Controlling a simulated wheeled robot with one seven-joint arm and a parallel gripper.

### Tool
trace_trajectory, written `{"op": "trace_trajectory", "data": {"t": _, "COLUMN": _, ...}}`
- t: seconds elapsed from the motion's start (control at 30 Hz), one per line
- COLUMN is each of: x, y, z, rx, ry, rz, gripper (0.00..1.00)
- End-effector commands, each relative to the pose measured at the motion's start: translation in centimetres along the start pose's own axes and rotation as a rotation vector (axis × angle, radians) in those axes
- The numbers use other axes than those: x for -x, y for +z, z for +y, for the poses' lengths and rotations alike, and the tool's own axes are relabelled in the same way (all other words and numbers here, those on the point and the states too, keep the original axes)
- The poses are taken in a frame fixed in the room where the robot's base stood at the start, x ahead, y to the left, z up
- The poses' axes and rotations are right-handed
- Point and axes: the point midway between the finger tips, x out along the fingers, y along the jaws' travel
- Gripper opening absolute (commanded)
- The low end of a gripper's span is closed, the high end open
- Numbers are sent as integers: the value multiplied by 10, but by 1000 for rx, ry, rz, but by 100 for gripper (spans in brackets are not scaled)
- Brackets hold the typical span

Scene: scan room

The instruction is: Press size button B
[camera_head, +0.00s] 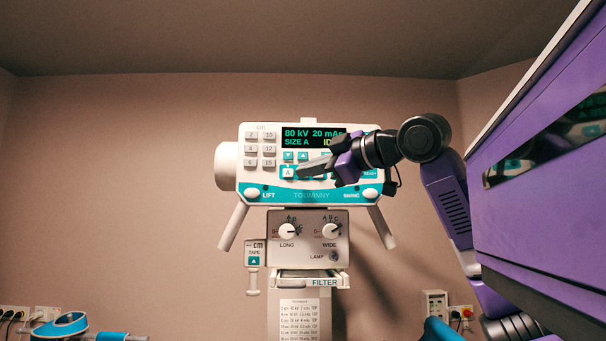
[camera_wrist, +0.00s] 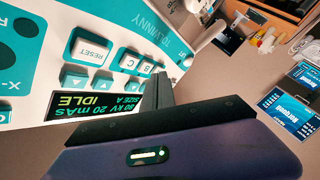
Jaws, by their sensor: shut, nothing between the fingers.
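The control console (camera_head: 310,194) faces me in the head view, its display (camera_head: 313,138) reading 80 kV, 20 mAs, SIZE A. Size button A (camera_head: 288,172) shows left of my gripper (camera_head: 299,172). My gripper is shut and empty, its fingers pointing left across the button row and hiding B there. In the wrist view the panel appears upside down. Size button B (camera_wrist: 147,69) shows just left of my shut fingertips (camera_wrist: 158,80), with button C (camera_wrist: 133,63) further left. Button A is hidden there. I cannot tell whether the fingertips touch the panel.
The RESET button (camera_wrist: 88,50) and arrow buttons (camera_wrist: 103,84) lie close to the fingers in the wrist view. Number keys (camera_head: 260,148) are at the console's left. A collimator box (camera_head: 308,238) with two knobs hangs below. The space left of the console is clear.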

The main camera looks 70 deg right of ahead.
Motion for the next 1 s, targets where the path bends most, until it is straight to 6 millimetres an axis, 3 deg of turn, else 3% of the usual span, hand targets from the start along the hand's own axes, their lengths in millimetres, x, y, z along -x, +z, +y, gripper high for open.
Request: {"op": "trace_trajectory", "data": {"t": 1.0, "x": -8, "y": 6, "z": 6, "rx": -1, "ry": 0, "rz": 0, "gripper": 0}}
